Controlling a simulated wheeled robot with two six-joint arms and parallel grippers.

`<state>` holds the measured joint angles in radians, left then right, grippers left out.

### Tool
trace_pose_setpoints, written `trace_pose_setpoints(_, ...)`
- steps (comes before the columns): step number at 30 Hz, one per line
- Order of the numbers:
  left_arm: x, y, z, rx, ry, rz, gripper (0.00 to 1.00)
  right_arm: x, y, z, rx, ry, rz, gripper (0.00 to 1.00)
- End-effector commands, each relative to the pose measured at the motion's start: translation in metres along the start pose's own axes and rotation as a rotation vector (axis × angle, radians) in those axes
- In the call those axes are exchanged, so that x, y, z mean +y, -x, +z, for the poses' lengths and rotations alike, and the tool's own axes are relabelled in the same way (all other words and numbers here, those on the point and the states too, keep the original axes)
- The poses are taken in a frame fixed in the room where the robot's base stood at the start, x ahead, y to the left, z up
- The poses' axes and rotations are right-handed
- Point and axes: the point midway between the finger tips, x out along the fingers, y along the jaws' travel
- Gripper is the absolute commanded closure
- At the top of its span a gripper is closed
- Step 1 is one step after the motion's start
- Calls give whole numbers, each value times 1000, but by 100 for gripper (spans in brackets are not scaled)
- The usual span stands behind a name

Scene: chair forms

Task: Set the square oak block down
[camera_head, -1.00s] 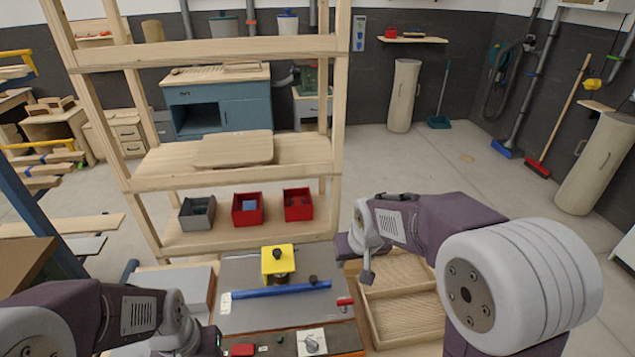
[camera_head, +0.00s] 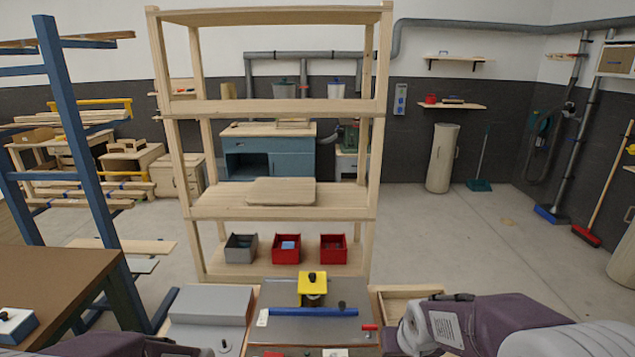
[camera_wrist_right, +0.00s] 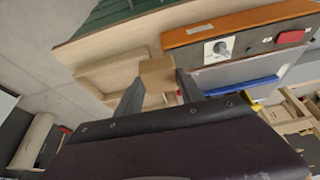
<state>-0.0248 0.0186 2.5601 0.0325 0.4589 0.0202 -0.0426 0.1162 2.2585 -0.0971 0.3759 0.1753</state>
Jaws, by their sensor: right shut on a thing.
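The square oak block (camera_wrist_right: 157,75) is a small tan block. In the right wrist view it sits between the two fingertips of my right gripper (camera_wrist_right: 160,84), which is shut on it. Behind it is a light wooden tray (camera_wrist_right: 108,72), which also shows in the head view (camera_head: 388,303), partly hidden by my right arm. I cannot tell whether the block touches anything below. The block and my right fingers are not visible in the head view. My left arm shows only at the bottom left of the head view, and its gripper is out of frame.
A workbench with a yellow-topped tool (camera_head: 312,287) and a blue bar (camera_head: 310,312) stands in front. Behind it, an open wooden shelf (camera_head: 285,205) holds a grey bin (camera_head: 241,249) and two red bins (camera_head: 287,249). A brown table (camera_head: 60,290) is at left.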

Motion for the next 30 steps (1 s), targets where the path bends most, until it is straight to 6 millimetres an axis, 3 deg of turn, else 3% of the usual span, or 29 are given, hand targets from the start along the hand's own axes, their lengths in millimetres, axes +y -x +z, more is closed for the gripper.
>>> trace_pose_setpoints(7,0,0,0,0,0,0,53,9,-34,41,-7,14,-7,95)
trace_pose_setpoints(12,0,0,0,0,0,0,53,8,-34,29,-1,40,-17,95)
trace_pose_setpoints(30,0,0,0,0,0,0,53,7,-34,28,-1,46,-19,95)
